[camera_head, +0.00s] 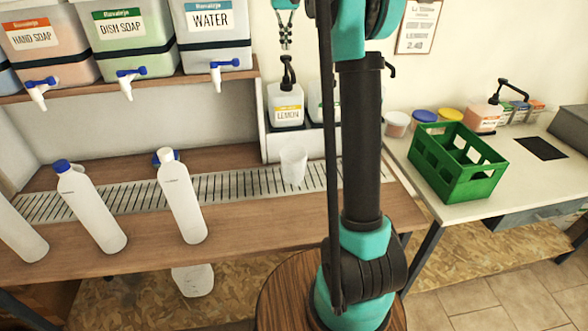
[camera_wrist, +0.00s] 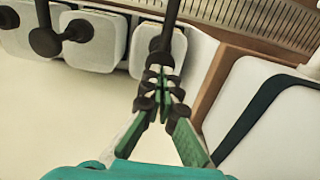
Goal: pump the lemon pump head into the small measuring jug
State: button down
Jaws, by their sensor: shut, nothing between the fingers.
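The lemon bottle (camera_head: 286,108) is white with a yellow LEMON label and a black pump head (camera_head: 288,74). It stands on a ledge behind the drip grille. The small measuring jug (camera_head: 293,165) is clear and stands upright on the grille in front of and below the lemon bottle. My gripper (camera_head: 286,44) is shut and empty, pointing down just above the lemon pump head. In the wrist view my gripper (camera_wrist: 158,85) overlaps the lemon bottle (camera_wrist: 176,48). Whether the fingertips touch the pump head cannot be told. The jug is not visible in the wrist view.
Other pump bottles (camera_wrist: 95,45) stand beside the lemon one, mostly behind my arm in the head view. A water drum (camera_head: 210,35) sits on the shelf to the left. White bottles (camera_head: 182,200) stand on the left. A green crate (camera_head: 455,165) is on the right counter.

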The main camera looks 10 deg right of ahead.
jog(key=shift+r, duration=2.95)
jog(key=shift+s, duration=0.1)
